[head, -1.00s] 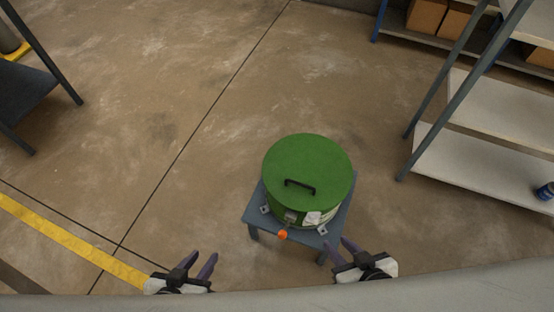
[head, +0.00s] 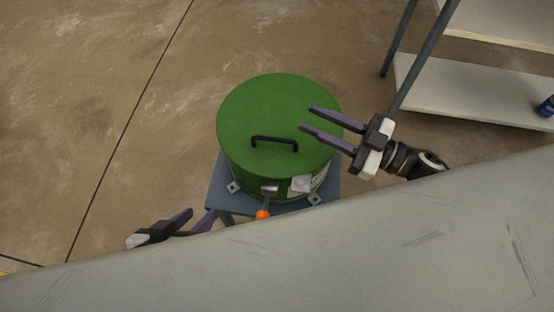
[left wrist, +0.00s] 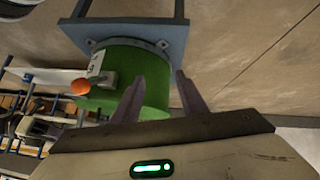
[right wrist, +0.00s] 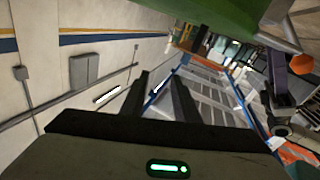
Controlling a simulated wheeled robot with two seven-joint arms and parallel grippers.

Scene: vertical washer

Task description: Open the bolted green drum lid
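The green drum lid (head: 250,108), with a black bar handle (head: 274,141), sits closed on its drum. A metal latch (head: 270,187) with an orange knob (head: 263,215) is at the drum's near side. The knob also shows in the left wrist view (left wrist: 80,87) and the right wrist view (right wrist: 302,63). My right gripper (head: 309,118) is open and empty, its fingers overlapping the lid's right part in the head view; contact cannot be told. My left gripper (head: 200,216) is open and empty, low and left of the drum, partly hidden.
The drum stands on a small blue-grey table (head: 219,195) with metal brackets. A white shelf (head: 460,90) with grey posts stands at the right, holding a blue can (head: 546,107). The floor left of the drum is clear.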

